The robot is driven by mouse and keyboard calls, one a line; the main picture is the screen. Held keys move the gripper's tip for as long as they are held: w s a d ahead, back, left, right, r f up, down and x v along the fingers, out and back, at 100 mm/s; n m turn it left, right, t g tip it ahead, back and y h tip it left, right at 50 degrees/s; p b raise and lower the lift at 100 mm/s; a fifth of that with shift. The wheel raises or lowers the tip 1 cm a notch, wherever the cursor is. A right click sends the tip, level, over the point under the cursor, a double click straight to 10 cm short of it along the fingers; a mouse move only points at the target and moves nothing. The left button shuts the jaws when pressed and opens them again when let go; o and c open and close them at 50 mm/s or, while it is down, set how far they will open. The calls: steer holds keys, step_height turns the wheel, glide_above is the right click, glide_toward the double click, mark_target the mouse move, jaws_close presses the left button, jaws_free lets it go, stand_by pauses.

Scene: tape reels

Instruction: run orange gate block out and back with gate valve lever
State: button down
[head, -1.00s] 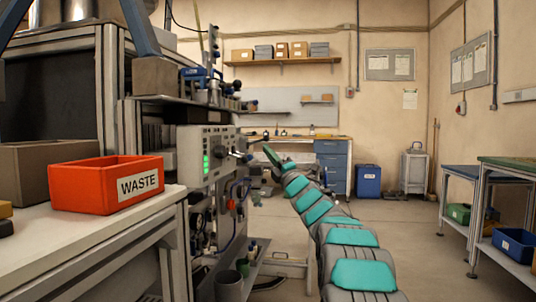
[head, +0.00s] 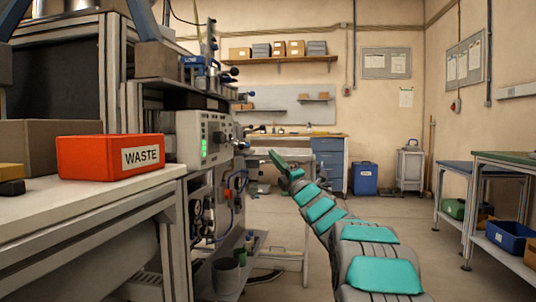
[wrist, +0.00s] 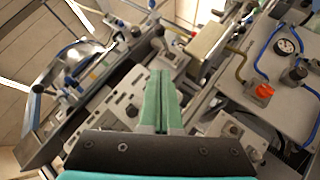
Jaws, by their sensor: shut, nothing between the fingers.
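My gripper (wrist: 161,78) shows in the wrist view as two green fingers pressed together with nothing between them. It points at the metal plates and fittings of the machine. In the head view my gripper (head: 272,154) is at the far end of my arm, just right of the grey control panel. A small orange-red part (wrist: 263,91) sits on a grey plate to the right of the fingers, apart from them. An orange spot (head: 227,193) also shows low on the machine side in the head view. I cannot tell which part is the gate block or the valve lever.
An orange WASTE bin (head: 110,157) stands on the pale bench (head: 85,205) at left. The control panel (head: 205,138) has a green light. A gauge (wrist: 286,46) and blue tubing lie right in the wrist view. Floor is open between my arm and the right-hand tables.

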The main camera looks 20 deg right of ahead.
steer(key=v, duration=0.4)
steer(key=shift+s+d+r, duration=0.1)
steer(key=shift+d+r, duration=0.05)
steer(key=shift+r, duration=0.15)
steer(key=shift+h, duration=0.3)
steer(key=s+a+f+m+g+h+p, duration=0.45)
steer(key=s+f+m+g, duration=0.25)
steer(key=f+m, duration=0.25)
steer(key=s+a+f+m+g+h+p, duration=0.3)
steer(key=s+a+f+m+g+h, duration=0.15)
steer(key=s+f+m+g, duration=0.4)
steer(key=s+a+f+m+g+y+p, duration=0.1)
steer(key=s+a, duration=0.4)
steer(key=s, duration=0.7)
steer(key=s+a+f+m+g+y+p, duration=0.1)
steer(key=s+a+f+g, duration=0.4)
steer(key=s, duration=0.7)
steer(key=s+a+f+m+g+y+p, duration=0.2)
steer(key=s+a+f+m+g, duration=0.2)
steer(key=s, duration=0.9)
steer(key=shift+a+f, duration=0.55)
steer(key=shift+f, duration=0.05)
